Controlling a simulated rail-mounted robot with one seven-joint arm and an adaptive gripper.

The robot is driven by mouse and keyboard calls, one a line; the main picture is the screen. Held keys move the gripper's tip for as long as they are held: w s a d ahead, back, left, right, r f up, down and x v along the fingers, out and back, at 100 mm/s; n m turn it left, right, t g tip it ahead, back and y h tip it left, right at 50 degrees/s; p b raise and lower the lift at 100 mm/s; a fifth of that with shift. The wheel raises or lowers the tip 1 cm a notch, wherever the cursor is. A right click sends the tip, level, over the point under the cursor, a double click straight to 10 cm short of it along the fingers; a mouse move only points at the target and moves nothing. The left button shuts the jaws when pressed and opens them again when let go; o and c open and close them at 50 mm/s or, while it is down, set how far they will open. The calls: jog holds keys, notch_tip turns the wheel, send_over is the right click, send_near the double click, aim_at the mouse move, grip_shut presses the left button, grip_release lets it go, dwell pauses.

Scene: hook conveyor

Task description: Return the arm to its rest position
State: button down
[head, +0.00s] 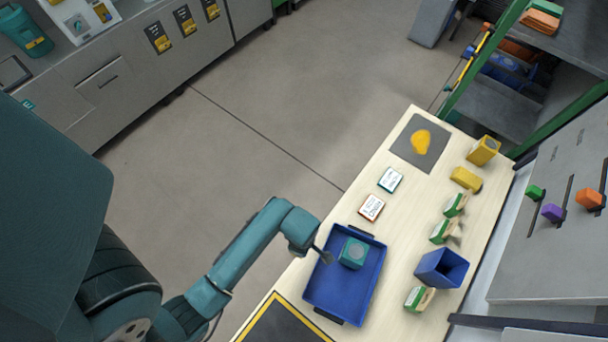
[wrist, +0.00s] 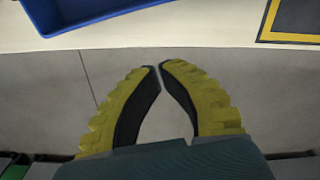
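My arm reaches from the lower left in the head view. My gripper (head: 326,257) is at the left rim of the blue tray (head: 322,289) there. In the wrist view my gripper (wrist: 158,66) has two yellow ribbed fingers with black pads. Their tips nearly meet and nothing is held between them. Bare floor shows behind the fingers, with the table edge (wrist: 200,35) beyond the tips. A corner of the blue tray (wrist: 75,18) shows at the top left of that view.
The light wooden table (head: 398,235) also bears two small labelled cards (head: 390,179), a blue open container (head: 441,268), yellow items (head: 466,179) and green-and-white blocks. A yellow-edged dark mat (head: 283,322) lies at the front. Floor left of the table is clear.

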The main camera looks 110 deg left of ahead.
jog(key=shift+r, duration=0.7)
